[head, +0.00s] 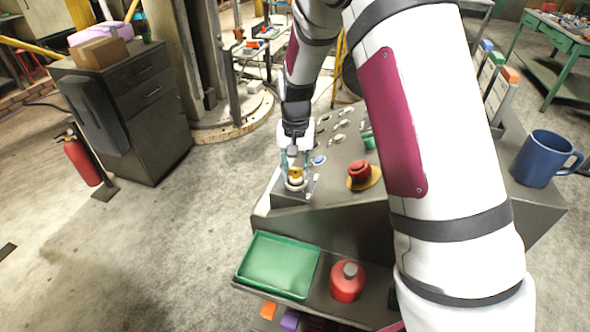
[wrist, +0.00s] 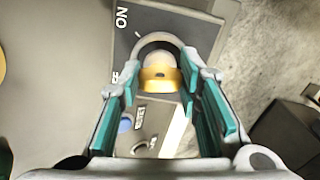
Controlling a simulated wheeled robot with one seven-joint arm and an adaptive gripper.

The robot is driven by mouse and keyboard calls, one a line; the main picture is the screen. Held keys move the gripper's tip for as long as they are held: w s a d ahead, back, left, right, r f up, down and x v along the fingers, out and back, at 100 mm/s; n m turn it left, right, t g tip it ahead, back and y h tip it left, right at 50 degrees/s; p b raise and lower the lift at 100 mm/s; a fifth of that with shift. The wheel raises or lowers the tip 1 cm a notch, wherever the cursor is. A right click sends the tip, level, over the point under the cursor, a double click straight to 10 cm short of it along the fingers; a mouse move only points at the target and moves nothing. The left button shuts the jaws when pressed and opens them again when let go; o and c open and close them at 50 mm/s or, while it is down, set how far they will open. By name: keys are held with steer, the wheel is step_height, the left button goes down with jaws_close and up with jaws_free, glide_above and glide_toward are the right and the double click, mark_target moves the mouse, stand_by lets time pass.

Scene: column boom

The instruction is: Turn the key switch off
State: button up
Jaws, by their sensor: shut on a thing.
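The key switch (head: 296,174) stands at the left corner of the grey control console (head: 330,180). In the wrist view its yellow-gold key part (wrist: 160,80) sits in front of a round metal collar, on a dark plate with the word ON at the upper left. My gripper (head: 294,165) is over the switch from above, with its teal-padded fingers (wrist: 160,100) on either side of the key part. It is shut on the switch; the exact contact is partly hidden by the fingers. The word OFF cannot be made out clearly.
A red mushroom button (head: 359,170) on a yellow base is right of the switch. A blue button (head: 319,160) is close by. A blue mug (head: 544,158) stands at the right.

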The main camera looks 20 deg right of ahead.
mark_target(296, 169)
steer(key=n, duration=0.5)
steer(key=shift+n+b, duration=0.3)
steer(key=shift+b, duration=0.05)
stand_by(0.4)
steer(key=o, duration=1.1)
steer(key=shift+o, duration=0.2)
step_height(296, 169, up, 12)
